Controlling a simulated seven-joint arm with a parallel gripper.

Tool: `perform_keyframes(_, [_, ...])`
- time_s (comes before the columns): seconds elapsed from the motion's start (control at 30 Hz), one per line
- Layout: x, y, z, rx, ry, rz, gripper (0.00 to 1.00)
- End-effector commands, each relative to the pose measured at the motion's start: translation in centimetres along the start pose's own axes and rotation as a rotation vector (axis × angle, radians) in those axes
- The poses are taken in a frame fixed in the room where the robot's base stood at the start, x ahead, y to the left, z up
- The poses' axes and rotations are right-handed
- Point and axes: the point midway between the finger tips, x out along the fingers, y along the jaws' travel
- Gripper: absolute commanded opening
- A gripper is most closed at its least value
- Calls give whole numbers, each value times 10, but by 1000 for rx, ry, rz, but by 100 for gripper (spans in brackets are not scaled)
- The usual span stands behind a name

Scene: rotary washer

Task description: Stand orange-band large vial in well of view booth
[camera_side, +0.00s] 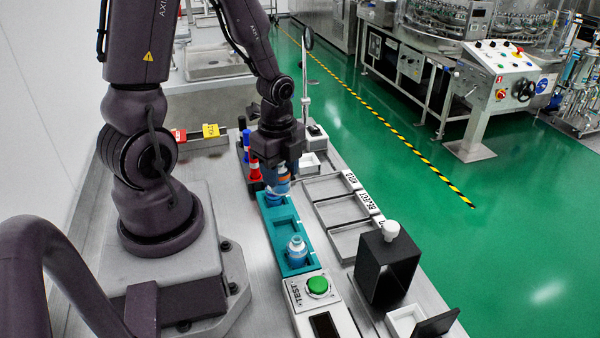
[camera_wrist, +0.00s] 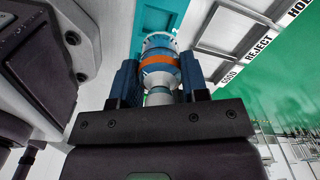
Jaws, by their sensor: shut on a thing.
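My gripper (camera_side: 276,172) is shut on the orange-band large vial (camera_side: 282,186), over the far end of the teal rack (camera_side: 284,265). In the wrist view the vial (camera_wrist: 158,78) sits between the two blue fingers of my gripper (camera_wrist: 160,85), and its orange band shows clearly. I cannot tell whether the vial's base is clear of the rack. A black open-sided box with a white knob on top (camera_side: 386,268), which looks like the view booth, stands at the right front. Its well is not clearly visible.
Another vial with a blue band (camera_side: 296,250) stands in the near end of the rack. A box with a green button (camera_side: 318,286) is in front. Labelled grey trays (camera_side: 352,243) lie right of the rack.

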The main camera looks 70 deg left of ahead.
Motion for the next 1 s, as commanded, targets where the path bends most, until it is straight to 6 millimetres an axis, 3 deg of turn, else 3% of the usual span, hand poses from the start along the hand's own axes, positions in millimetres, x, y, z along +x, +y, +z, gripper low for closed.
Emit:
perform_keyframes(0.2, [-11,-30,40,-86,-3,-25,17])
perform_keyframes(0.43, [-28,-54,76,-53,-7,-22,17])
perform_keyframes(0.77, [-36,-63,82,65,-2,8,17])
perform_keyframes(0.87, [-31,-73,85,75,0,12,17])
perform_keyframes(1.0, [-16,-101,92,75,0,13,17])
